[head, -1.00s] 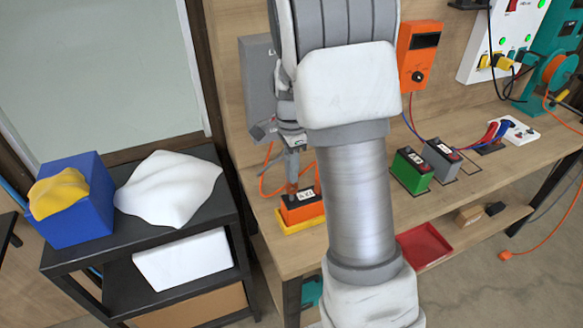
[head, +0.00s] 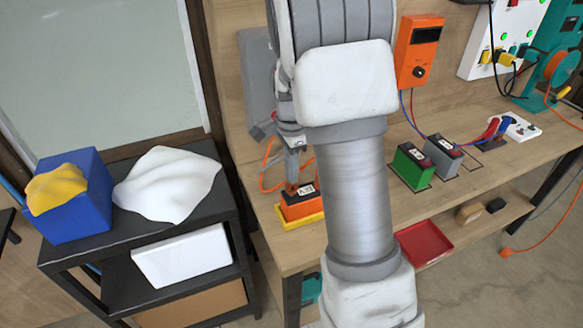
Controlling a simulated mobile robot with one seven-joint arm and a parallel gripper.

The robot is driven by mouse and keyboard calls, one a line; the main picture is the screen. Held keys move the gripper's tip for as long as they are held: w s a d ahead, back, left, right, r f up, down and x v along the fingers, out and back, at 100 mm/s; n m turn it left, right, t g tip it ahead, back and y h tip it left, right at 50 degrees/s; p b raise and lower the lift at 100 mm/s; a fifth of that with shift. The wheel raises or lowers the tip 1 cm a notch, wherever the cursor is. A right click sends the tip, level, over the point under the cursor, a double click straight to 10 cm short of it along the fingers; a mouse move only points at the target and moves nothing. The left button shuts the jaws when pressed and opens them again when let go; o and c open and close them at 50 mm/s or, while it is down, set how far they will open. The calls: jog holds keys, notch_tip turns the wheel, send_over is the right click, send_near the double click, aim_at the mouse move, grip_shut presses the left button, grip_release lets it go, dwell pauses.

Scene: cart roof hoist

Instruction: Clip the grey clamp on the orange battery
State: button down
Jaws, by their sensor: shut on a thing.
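The orange battery (head: 300,206), with a black top and a white label, stands in a yellow tray (head: 305,220) at the left front of the workbench. My gripper (head: 292,178) points down at the left end of the battery's top, and its tips are at or just above the battery. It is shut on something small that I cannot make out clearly. The grey clamp is not distinct; it may be the thing between the fingers. My own arm hides part of the bench right of the battery. An orange cable (head: 265,178) loops on the bench behind the battery.
A green battery (head: 411,167) and a grey battery (head: 442,157) stand right of my arm. An orange meter (head: 418,50) hangs on the back panel. A red tray (head: 425,245) lies below. A black cart (head: 232,215) stands left of the bench.

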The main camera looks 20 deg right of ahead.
jog(key=shift+f+b, duration=0.45)
jog(key=shift+f, duration=0.3)
jog(key=c, duration=0.6)
grip_release()
jog(key=shift+r, duration=0.1)
notch_tip(320, 180, up, 17)
jog(key=shift+r+p, duration=0.2)
jog(key=shift+p, duration=0.15)
jog(key=s+a+n+t, duration=0.2)
jog(key=s+a+n, duration=0.2)
jog(key=s+n, duration=0.5)
jog(key=s+a+r+n+t, duration=0.1)
jog(key=s+a+n+t, duration=0.2)
jog(key=s+n, duration=0.6)
jog(key=s+a, duration=0.2)
jog(key=s, duration=0.2)
jog(key=shift+s+a+t, duration=0.2)
jog(key=shift+a+t, duration=0.05)
jog(key=shift+t, duration=0.05)
